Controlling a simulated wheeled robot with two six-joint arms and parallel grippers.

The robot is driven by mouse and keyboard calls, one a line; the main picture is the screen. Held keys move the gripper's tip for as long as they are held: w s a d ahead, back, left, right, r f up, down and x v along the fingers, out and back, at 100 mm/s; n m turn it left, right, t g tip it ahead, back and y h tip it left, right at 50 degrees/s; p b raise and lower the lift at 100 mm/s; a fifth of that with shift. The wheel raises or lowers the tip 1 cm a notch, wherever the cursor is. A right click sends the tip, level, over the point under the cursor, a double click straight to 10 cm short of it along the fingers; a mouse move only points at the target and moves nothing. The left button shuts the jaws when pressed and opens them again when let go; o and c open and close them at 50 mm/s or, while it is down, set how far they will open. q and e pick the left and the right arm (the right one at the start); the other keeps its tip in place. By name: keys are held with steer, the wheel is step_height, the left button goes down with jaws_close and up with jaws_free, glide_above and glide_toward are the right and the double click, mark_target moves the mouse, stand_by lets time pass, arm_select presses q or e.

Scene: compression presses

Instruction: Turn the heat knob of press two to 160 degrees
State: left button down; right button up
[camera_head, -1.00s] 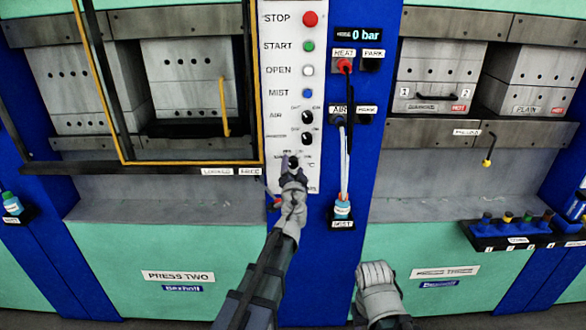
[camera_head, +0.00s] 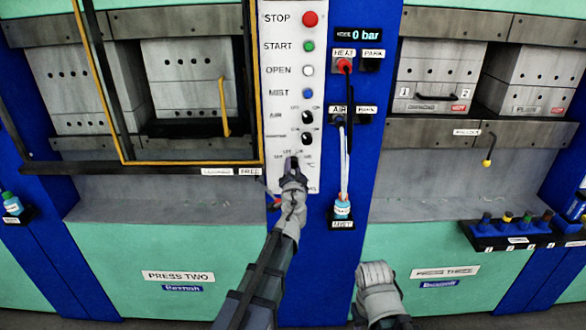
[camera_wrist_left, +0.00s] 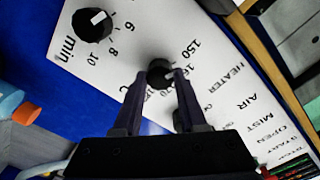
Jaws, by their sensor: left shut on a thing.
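My left gripper (camera_head: 292,166) is at the lower part of press two's white control panel (camera_head: 270,165), below the AIR and HEATER knobs. In the left wrist view its two dark fingers are shut on the black heat knob (camera_wrist_left: 159,72), one on each side. Printed temperature marks surround the knob; 150 reads clearly, the others are partly hidden by the fingers. The knob's exact setting cannot be read.
A black knob with a minute scale (camera_wrist_left: 92,25) sits beside the heat knob in the left wrist view.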

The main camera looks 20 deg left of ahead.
arm_select(q)
steer(key=m, duration=0.4)
steer(key=shift+m, duration=2.3)
steer(key=shift+c, duration=2.3)
jaws_free()
steer(key=v, duration=0.7)
steer(key=shift+s, duration=0.4)
